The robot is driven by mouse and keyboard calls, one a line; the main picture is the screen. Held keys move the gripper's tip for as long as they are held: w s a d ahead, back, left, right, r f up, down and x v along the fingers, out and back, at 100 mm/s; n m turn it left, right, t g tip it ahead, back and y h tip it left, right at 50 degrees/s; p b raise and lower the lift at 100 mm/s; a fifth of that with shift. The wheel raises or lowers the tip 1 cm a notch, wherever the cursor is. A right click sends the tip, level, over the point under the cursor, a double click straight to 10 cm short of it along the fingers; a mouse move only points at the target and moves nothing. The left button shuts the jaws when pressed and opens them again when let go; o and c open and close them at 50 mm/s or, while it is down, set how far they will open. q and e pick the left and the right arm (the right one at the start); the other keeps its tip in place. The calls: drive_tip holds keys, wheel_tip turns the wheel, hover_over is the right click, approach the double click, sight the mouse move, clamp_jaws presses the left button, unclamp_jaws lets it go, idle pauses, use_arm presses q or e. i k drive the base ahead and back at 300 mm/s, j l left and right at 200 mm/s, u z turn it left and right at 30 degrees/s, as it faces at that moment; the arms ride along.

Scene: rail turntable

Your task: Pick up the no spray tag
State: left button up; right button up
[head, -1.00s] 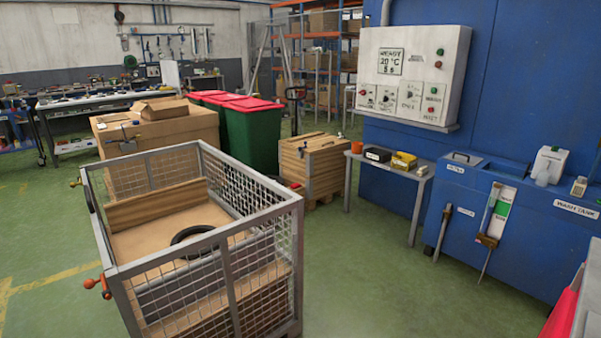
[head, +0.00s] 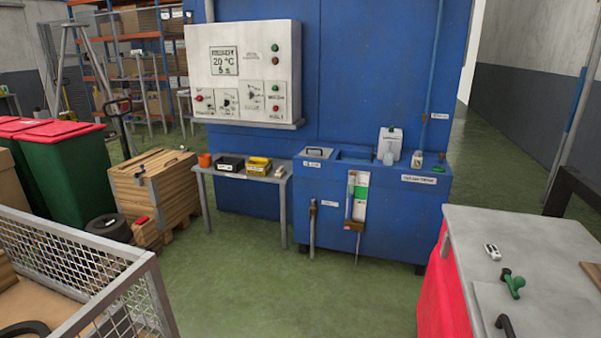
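I cannot make out a tag that reads "no spray" in the head view; the lettering on small labels is too small to tell. A small side table (head: 283,187) holds a black bin (head: 230,164) with a white label, a yellow box (head: 258,164) and an orange cup (head: 205,160). The blue machine tank (head: 395,240) carries several white labels and a white-and-green card (head: 360,196) on its front. Neither of my grippers is in view.
A wire-mesh crate (head: 150,290) stands at the front left. A wooden crate (head: 155,195) and green bins with red lids (head: 65,155) stand behind it. A grey-topped bench (head: 540,240) with a green-handled item (head: 513,284) is at right. Green floor between is clear.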

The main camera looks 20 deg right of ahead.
sight(491, 250)
drive_tip(key=i+z, duration=0.2)
drive_tip(key=z, duration=0.3)
drive_tip(key=i+z, duration=0.25)
drive_tip(key=z, duration=0.25)
drive_tip(key=i+j+z, duration=0.2)
drive_tip(key=z, duration=0.25)
drive_tip(key=i+j+z, duration=0.15)
drive_tip(key=z, duration=0.35)
drive_tip(key=i+j+z, duration=0.1)
drive_tip(key=j+z, duration=0.2)
drive_tip(key=z, duration=0.2)
drive_tip(key=i+j+z, duration=0.2)
drive_tip(key=j+z, duration=0.25)
drive_tip(key=i+j+z, duration=0.1)
drive_tip(key=j+z, duration=0.15)
drive_tip(key=z, duration=0.15)
drive_tip(key=i+j+z, duration=0.1)
drive_tip(key=j+z, duration=0.2)
drive_tip(key=j, duration=0.4)
drive_tip(key=j+z, duration=0.25)
drive_tip(key=j, duration=0.45)
